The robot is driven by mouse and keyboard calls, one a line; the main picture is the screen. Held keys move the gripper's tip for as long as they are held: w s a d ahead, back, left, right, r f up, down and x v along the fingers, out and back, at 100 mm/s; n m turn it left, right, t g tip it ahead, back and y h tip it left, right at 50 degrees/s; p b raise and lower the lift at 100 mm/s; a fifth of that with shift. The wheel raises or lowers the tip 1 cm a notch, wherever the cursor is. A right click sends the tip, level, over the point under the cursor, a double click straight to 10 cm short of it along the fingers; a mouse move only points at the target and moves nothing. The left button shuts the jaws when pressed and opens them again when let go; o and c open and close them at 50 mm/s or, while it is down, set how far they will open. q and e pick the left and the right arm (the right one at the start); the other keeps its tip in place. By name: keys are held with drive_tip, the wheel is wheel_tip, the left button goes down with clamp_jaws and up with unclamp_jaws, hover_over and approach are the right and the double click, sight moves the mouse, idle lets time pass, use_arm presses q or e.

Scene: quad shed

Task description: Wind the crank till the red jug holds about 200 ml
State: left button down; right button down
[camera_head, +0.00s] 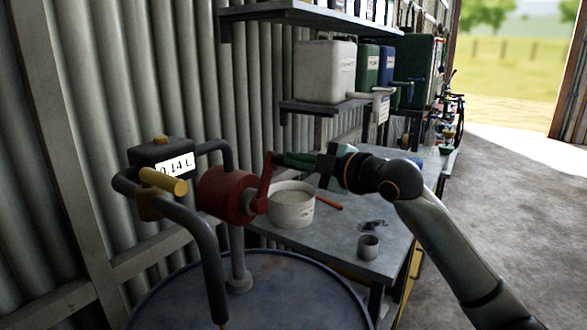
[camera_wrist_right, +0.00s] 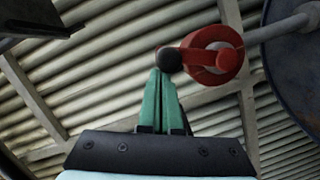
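The red hand pump (camera_head: 228,192) stands on a post above a blue drum, and its red crank arm (camera_head: 264,185) points up. The crank's dark knob shows in the right wrist view (camera_wrist_right: 170,60). My right gripper (camera_head: 277,159) reaches in from the right at the upper end of the crank. Its green fingers (camera_wrist_right: 162,78) are close together at the knob and look shut on it; the exact contact is partly hidden. The meter display (camera_head: 174,166) reads 0.14 L. I cannot make out a red jug in either view. My left gripper is not in view.
The blue drum (camera_head: 262,278) fills the lower front. A grey bench (camera_head: 335,240) behind it holds a pale tub (camera_head: 291,210), a red-orange stick and a small metal cup (camera_head: 368,247). A shelf above carries a white canister (camera_head: 325,70). Open floor lies right.

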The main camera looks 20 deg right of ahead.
drive_tip(key=shift+w+d+f, duration=0.35)
drive_tip(key=shift+w+d, duration=0.1)
drive_tip(key=shift+d, duration=0.1)
drive_tip(key=shift+w+d+f, duration=0.3)
drive_tip(key=shift+w+d, duration=0.15)
drive_tip(key=shift+d, duration=0.05)
drive_tip(key=shift+s+a+r, duration=0.1)
drive_tip(key=shift+s+r, duration=0.05)
drive_tip(key=shift+r, duration=0.05)
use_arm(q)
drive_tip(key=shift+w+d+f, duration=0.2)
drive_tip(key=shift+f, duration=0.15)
